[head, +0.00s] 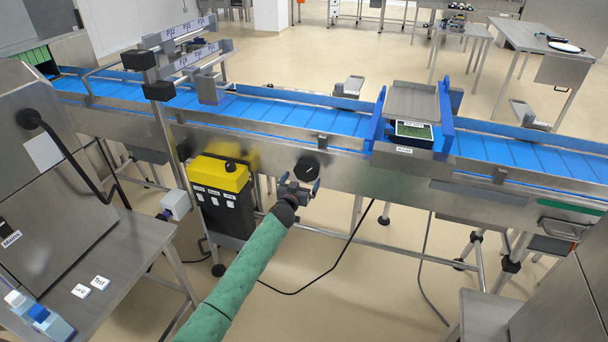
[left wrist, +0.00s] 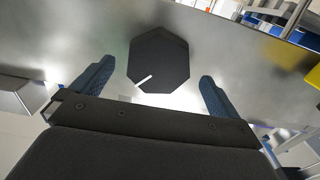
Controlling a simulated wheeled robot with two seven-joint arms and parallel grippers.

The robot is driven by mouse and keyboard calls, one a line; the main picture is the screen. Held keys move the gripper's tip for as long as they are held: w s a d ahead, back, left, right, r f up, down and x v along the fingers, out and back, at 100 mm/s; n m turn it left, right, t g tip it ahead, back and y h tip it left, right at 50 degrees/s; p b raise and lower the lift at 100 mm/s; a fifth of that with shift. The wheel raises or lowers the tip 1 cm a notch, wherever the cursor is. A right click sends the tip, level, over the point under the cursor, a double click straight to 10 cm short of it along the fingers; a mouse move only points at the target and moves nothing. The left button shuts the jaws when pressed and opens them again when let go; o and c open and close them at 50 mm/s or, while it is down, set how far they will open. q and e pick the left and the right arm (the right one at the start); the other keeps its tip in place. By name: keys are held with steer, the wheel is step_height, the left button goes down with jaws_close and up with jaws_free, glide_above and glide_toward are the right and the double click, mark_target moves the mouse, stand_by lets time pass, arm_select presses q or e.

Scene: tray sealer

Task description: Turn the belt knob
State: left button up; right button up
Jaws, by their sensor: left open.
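The belt knob (head: 307,168) is a black, many-sided knob with a white pointer line, on the steel side panel of the blue conveyor (head: 290,116). My left gripper (head: 299,187) is just below and in front of it in the head view. In the left wrist view the knob (left wrist: 159,60) lies ahead, between the two blue-padded fingers of the left gripper (left wrist: 152,88), with clear gaps on both sides. The fingers are open and hold nothing. The pointer line points to the lower left there. My right gripper is not in view.
A black control box with a yellow top (head: 222,176) hangs to the left of my left arm. A weighing unit with blue side plates (head: 413,125) stands on the conveyor to the right. A black cable hangs below the conveyor. A steel table (head: 125,250) stands at the left.

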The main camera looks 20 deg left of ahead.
mark_target(303, 174)
arm_select(q)
steer(key=shift+w+p, duration=0.3)
steer(key=shift+w, duration=1.45)
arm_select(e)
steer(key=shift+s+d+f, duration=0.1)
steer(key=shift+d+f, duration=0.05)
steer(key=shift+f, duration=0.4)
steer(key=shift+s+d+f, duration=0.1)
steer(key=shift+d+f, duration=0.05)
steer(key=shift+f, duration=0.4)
arm_select(q)
steer(key=shift+d, duration=0.1)
steer(key=shift+c, duration=0.2)
steer(key=c, duration=0.7)
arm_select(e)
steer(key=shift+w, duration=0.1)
